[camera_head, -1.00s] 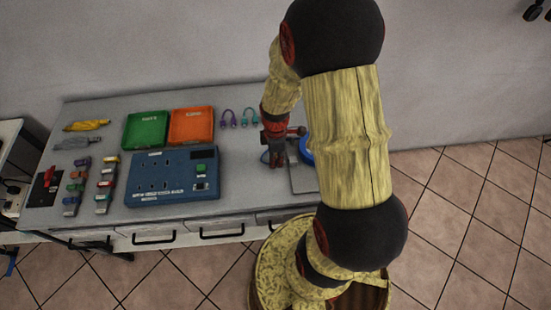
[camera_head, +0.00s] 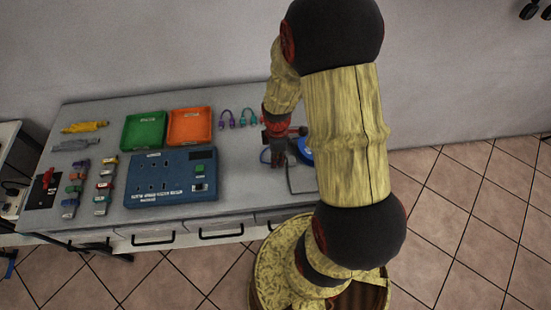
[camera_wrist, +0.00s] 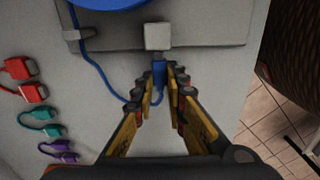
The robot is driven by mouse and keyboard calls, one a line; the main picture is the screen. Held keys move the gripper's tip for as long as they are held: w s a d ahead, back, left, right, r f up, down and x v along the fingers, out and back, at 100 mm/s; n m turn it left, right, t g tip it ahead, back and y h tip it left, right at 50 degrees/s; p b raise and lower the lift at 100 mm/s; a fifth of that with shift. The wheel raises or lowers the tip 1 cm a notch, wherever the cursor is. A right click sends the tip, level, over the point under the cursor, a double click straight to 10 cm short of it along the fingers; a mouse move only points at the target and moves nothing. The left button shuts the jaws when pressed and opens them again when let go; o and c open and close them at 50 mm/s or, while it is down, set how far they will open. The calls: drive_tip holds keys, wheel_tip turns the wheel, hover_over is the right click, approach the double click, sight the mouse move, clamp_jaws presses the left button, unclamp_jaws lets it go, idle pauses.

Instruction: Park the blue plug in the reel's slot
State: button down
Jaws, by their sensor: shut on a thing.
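The blue plug (camera_wrist: 159,72) is between the fingertips of my gripper (camera_wrist: 165,84), which is shut on it. The plug points at a pale block (camera_wrist: 158,37) on the grey reel plate (camera_wrist: 205,32); I cannot tell whether its tip is touching or inside the block. The blue reel (camera_wrist: 108,3) shows at the top edge of the wrist view, and its blue cable (camera_wrist: 92,68) loops down the left side to the plug. In the head view my gripper (camera_head: 278,160) is beside the reel (camera_head: 306,148), partly hidden by my arm.
Red (camera_wrist: 30,92), teal (camera_wrist: 42,122) and purple (camera_wrist: 58,150) leads lie left on the bench. The head view shows a blue socket box (camera_head: 171,178), green (camera_head: 144,131) and orange (camera_head: 190,127) trays, and several small connectors at left. The bench's right edge is close.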

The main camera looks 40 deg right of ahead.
drive_tip(key=shift+s+d, duration=0.35)
drive_tip(key=shift+d, duration=0.1)
drive_tip(key=c, duration=1.7)
unclamp_jaws()
wheel_tip(320, 180, up, 12)
